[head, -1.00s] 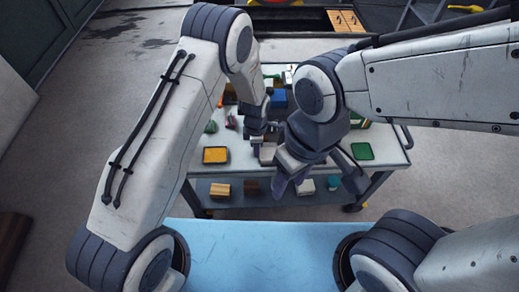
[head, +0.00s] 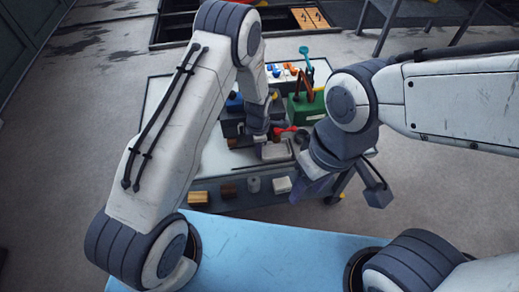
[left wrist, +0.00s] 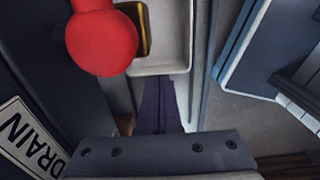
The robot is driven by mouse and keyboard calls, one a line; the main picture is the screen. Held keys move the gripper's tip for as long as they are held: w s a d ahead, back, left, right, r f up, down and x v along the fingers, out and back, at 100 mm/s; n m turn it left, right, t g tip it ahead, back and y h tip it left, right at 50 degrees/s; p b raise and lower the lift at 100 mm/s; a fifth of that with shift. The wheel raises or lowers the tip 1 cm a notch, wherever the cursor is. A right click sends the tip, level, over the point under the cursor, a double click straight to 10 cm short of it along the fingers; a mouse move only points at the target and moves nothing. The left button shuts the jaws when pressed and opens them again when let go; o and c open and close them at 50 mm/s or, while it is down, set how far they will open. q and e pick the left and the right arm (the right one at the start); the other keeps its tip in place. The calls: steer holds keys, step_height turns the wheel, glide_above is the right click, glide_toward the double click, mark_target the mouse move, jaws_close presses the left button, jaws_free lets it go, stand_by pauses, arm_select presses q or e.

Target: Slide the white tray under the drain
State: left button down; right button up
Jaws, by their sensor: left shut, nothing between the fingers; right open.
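The white tray (left wrist: 160,62) shows at the top of the left wrist view, just beyond the fingertips of my left gripper (left wrist: 160,125). That gripper is shut and empty. Whether its tips touch the tray, I cannot tell. A DRAIN label (left wrist: 28,138) is on a dark surface at lower left. A round red knob (left wrist: 100,42) stands close by and covers part of the tray's left side. The drain's mouth is not clear. In the head view my left gripper (head: 264,142) is low over the cart. My right gripper (head: 338,186) is open and empty, at the cart's near right.
My right arm crosses the right side. Floor is open at left.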

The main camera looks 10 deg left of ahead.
arm_select(q)
steer(key=a, duration=0.1)
steer(key=s+a, duration=0.1)
steer(key=a+p, duration=0.1)
steer(key=a, duration=0.1)
steer(key=shift+s+a+r, duration=0.1)
steer(key=shift+s+r, duration=0.05)
steer(key=shift+r, duration=0.1)
steer(key=s+d+r+m+p, duration=0.1)
steer(key=s+d+r+m, duration=0.15)
steer(key=r, duration=0.75)
steer(key=s+d+r+m+p, duration=0.1)
steer(key=d+r+m+p, duration=0.15)
steer(key=r, duration=0.75)
steer(key=s+d+r+m+h+p, duration=0.1)
steer(key=s+r+m+p, duration=0.4)
steer(key=s+r+m, duration=1.5)
steer(key=s+d+m, duration=0.1)
steer(key=s+m, duration=0.2)
steer(key=shift+d+m+p, duration=0.15)
steer(key=shift+m+p, duration=0.2)
steer(key=shift+m, duration=0.05)
arm_select(e)
step_height(320, 180, up, 10)
steer(key=shift+s+a, duration=0.15)
steer(key=shift+a, duration=0.15)
